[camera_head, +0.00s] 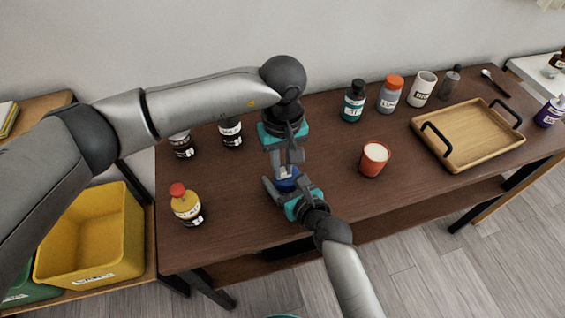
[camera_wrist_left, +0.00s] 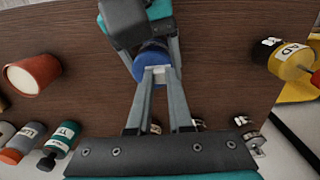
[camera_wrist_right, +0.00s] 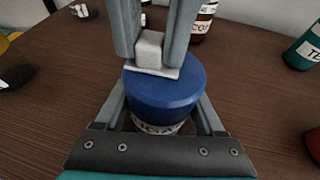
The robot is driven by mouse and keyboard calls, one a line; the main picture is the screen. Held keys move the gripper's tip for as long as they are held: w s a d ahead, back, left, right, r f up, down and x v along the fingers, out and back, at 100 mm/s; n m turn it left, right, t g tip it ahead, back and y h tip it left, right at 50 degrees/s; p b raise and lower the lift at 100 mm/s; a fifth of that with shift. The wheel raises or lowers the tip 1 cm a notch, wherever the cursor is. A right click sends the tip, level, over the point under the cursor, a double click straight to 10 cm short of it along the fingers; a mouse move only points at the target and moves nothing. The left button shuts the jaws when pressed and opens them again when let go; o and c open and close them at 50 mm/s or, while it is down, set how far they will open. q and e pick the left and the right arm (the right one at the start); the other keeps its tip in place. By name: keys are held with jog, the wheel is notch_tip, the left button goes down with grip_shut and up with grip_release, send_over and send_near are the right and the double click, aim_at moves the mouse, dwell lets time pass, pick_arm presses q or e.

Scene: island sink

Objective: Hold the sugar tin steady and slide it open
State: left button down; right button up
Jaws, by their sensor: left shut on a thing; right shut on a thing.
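The sugar tin (camera_head: 285,184) is blue with a partly hidden label, upright on the brown table (camera_head: 330,198). In the right wrist view the tin (camera_wrist_right: 166,92) shows its blue top and a pale square knob (camera_wrist_right: 149,48) on a small plate at the top's far edge. My right gripper (camera_head: 284,187) is shut on the tin's body, one finger on each side. My left gripper (camera_head: 289,164) reaches down from above and is shut on the pale knob. In the left wrist view its fingertips (camera_wrist_left: 157,72) meet at the knob, with the blue tin (camera_wrist_left: 150,55) behind.
A red cup (camera_head: 374,160) stands right of the tin. A yellow bottle with a red cap (camera_head: 186,205) and dark jars (camera_head: 230,132) stand to the left. Teal, grey and white containers (camera_head: 390,95) line the back. A wooden tray (camera_head: 468,135) lies at the right.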

dwell(0.8)
pick_arm(q)
jog(key=shift+w+d, duration=0.35)
jog(key=shift+d, duration=0.5)
jog(key=shift+a, duration=0.1)
jog(key=c, duration=0.8)
grip_release()
jog(key=shift+r, duration=0.1)
notch_tip(320, 180, up, 12)
